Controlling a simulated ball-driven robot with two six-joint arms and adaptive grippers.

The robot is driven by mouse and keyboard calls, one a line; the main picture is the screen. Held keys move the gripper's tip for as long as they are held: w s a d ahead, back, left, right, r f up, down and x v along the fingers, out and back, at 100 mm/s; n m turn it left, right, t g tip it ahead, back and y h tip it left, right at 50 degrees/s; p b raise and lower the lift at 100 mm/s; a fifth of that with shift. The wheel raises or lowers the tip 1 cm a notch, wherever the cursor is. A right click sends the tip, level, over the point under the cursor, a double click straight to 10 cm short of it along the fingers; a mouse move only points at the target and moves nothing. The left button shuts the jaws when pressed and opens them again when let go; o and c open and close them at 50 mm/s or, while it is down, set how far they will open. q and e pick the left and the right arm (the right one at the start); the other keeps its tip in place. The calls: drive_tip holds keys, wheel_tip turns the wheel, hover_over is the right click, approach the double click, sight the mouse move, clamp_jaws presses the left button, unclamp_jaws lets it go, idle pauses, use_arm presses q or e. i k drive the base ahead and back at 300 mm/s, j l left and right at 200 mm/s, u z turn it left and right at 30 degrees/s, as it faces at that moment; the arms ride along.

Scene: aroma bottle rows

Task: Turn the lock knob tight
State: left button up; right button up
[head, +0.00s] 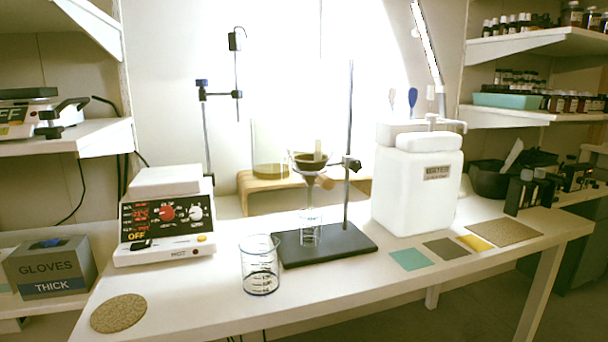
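A retort stand with a dark flat base (345,246) and an upright rod (348,120) stands on the white table. A black clamp knob (352,164) sits on its rod, beside a funnel (308,163) with dark contents. A second stand at the back has a dark clamp fitting (202,90) on its rod. Which of these is the lock knob, and how tight either is, I cannot tell. A small glass beaker (311,229) is under the funnel. Neither of my grippers is in view.
A hotplate (165,222) stands at the left, with a glass beaker (260,266) in front of the stand base. A white water container (415,190) is to the right of the stand. A cork mat (118,314) lies at the front left. The front middle of the table is clear.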

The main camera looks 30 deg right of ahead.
sight(355, 165)
drive_tip(key=z, duration=1.25)
